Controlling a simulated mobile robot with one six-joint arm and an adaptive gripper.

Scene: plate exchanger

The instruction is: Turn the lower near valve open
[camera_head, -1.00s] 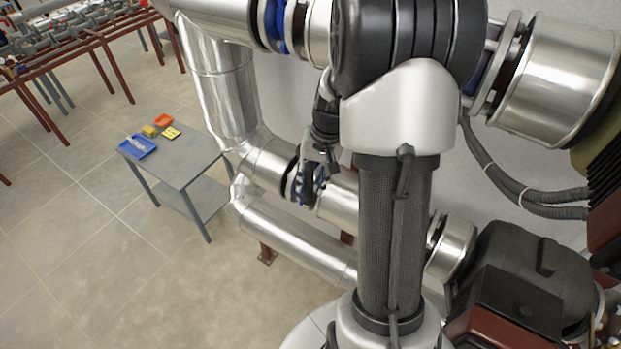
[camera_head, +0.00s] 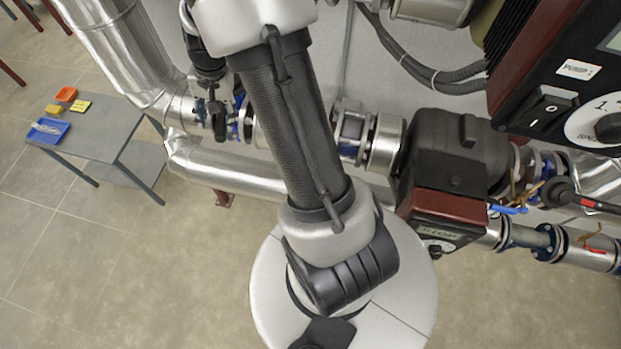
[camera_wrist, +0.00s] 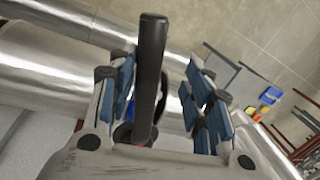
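A black valve lever (camera_wrist: 150,75) stands between the two fingers of my gripper (camera_wrist: 168,100) in the wrist view. A small red part shows at the lever's lower end. The fingers, with blue pads, are apart. A clear gap lies between the lever and the right finger; the lever overlaps the left finger's side, and I cannot tell if they touch. In the head view my gripper (camera_head: 217,112) is at the silver pipe, beside a blue flanged fitting (camera_head: 244,118). The lever cannot be made out there, and the valve body is mostly hidden.
Silver pipes (camera_head: 125,50) run behind and below my gripper. A grey table (camera_head: 105,130) with a blue tray (camera_head: 48,130) stands at left. A dark pump (camera_head: 455,160) and a control panel (camera_head: 560,100) are at right, near another black-and-red lever (camera_head: 565,193). Floor at lower left is clear.

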